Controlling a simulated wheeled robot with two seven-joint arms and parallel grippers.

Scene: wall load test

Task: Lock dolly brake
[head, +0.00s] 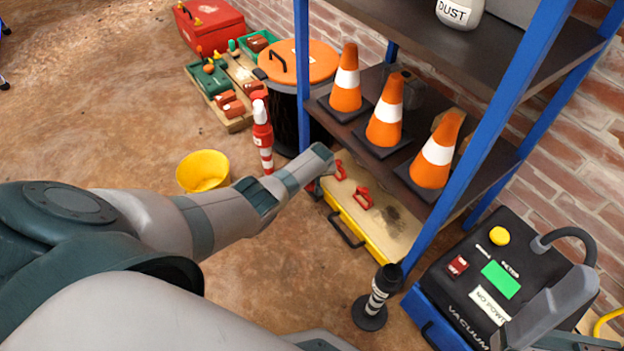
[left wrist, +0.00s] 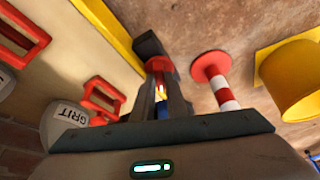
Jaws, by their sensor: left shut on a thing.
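A low dolly (head: 385,222) with a tan deck, yellow edge and black side handle sits under the shelf rack. Its deck and yellow edge also show in the left wrist view (left wrist: 75,45). Red latch-like handles (head: 363,198) are on the deck. My left gripper (left wrist: 159,72) is at the dolly's yellow edge, its fingers closed around a small red part (left wrist: 158,65) beside a dark block (left wrist: 148,44). Whether that red part is the brake lever I cannot tell for sure. In the head view my left arm mostly hides this gripper.
A yellow bucket (head: 203,171) and a red-white post (head: 262,138) stand beside my left arm. Traffic cones (head: 385,125) stand on the blue-framed rack. A black post (head: 375,300) and a vacuum (head: 490,275) are at right.

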